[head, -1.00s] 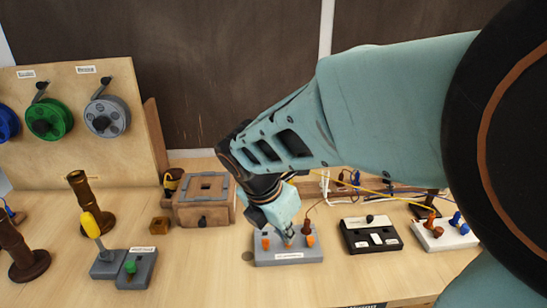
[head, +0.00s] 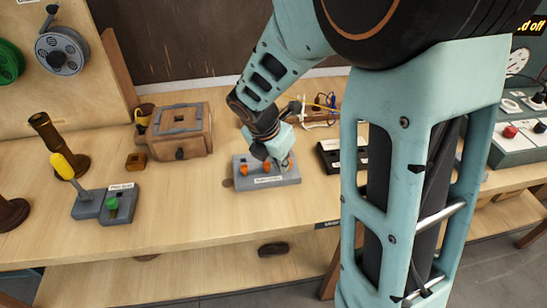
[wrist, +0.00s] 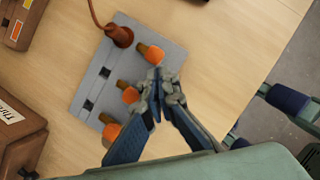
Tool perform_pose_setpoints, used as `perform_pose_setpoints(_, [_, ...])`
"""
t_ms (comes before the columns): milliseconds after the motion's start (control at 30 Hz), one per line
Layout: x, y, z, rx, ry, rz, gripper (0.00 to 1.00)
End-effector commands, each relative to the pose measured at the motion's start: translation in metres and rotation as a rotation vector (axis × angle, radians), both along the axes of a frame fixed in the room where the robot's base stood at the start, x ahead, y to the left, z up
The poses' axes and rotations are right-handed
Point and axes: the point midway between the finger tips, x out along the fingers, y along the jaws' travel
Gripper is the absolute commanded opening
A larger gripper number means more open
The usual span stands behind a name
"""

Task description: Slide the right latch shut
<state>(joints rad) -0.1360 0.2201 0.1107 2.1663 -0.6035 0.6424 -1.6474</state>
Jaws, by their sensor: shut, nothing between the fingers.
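A grey latch block (head: 262,184) with orange-tipped knobs lies on the workbench; in the wrist view (wrist: 172,58) it shows three knobs and dark square slots. The right latch's knob (wrist: 150,52) is uppermost there, by the brown plug. The middle knob (wrist: 130,94) and left knob (wrist: 111,130) sit below it. My gripper (wrist: 159,76) is shut and empty, its tips beside the right knob on the block's edge side; I cannot tell whether they touch. In the head view my gripper (head: 285,163) hides the right knob.
A brown plug (wrist: 119,36) with a cable stands in the block near the right knob. A black box (head: 328,158) lies to the right, partly behind my arm. A brown wooden box (head: 180,133) and a lever box (head: 105,204) are to the left. Bench is clear in front.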

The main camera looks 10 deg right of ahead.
Motion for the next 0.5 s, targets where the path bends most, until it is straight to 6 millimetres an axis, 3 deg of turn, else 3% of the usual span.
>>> perform_pose_setpoints(500, [0.0101,-0.0009,0.0022,0.000,0.001,-0.001,0.00])
